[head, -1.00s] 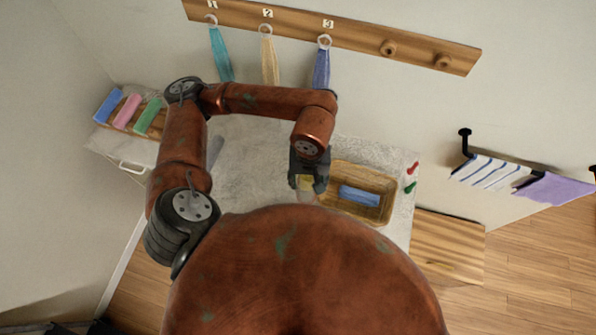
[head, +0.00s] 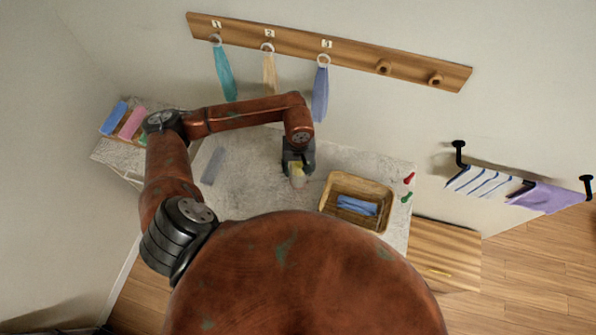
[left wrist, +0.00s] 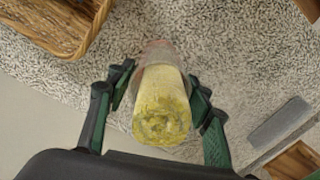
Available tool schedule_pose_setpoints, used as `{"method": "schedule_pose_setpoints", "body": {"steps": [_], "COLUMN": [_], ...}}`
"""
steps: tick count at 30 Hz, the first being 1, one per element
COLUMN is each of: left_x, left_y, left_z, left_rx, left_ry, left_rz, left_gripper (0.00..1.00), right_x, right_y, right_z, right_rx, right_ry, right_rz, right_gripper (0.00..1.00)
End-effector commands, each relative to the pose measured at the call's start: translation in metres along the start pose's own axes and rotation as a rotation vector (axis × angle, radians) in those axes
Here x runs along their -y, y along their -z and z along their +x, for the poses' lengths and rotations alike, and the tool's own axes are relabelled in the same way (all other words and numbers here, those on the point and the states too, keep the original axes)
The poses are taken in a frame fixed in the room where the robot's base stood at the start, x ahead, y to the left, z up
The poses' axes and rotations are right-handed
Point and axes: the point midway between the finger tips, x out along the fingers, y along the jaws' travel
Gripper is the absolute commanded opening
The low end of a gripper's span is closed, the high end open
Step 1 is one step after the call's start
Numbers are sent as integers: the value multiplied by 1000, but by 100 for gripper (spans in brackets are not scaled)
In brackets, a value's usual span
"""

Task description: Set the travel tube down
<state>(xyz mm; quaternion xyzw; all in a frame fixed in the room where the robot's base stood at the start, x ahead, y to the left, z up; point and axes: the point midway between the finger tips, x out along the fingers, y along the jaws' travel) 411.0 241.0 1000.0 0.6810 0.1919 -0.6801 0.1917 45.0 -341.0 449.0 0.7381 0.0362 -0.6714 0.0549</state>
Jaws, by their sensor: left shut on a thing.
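The travel tube (left wrist: 162,100) is a pale yellow cylinder with a clouded, pinkish far end, and it lies between the fingers in the left wrist view. My left gripper (left wrist: 160,98) is shut on it, with one dark green finger on each side. In the head view the left gripper (head: 297,163) is over the speckled counter (head: 250,160), left of the wooden basket. The tube (head: 298,178) shows just below the fingers there. I cannot tell whether the tube touches the counter. My right gripper is not in view.
The wooden basket (head: 330,204) holds a folded blue cloth (head: 357,205). A grey bar (head: 213,165) lies on the counter to the left. Small red (head: 409,178) and green (head: 407,196) items lie near the right edge. The counter between bar and gripper is clear.

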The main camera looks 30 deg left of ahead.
Motion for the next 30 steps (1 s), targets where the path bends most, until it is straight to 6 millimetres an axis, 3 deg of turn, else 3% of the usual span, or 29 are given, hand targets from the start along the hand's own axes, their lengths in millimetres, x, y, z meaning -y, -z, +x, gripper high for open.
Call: {"method": "schedule_pose_setpoints", "body": {"steps": [9, 23, 24, 30], "left_x": [1, 1, 2, 1], "left_y": [7, 8, 7, 7], "left_z": [36, 45, 44, 43], "left_rx": [3, 0, 1, 1], "left_ry": [0, 0, 1, 0], "left_rz": [-1, 0, 0, 0], "left_gripper": [23, 23, 50, 64], "right_x": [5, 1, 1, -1], "right_y": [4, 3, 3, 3], "right_z": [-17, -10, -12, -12], "right_rx": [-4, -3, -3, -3], "right_ry": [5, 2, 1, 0], "right_rz": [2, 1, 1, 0], "right_gripper": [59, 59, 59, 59]}}
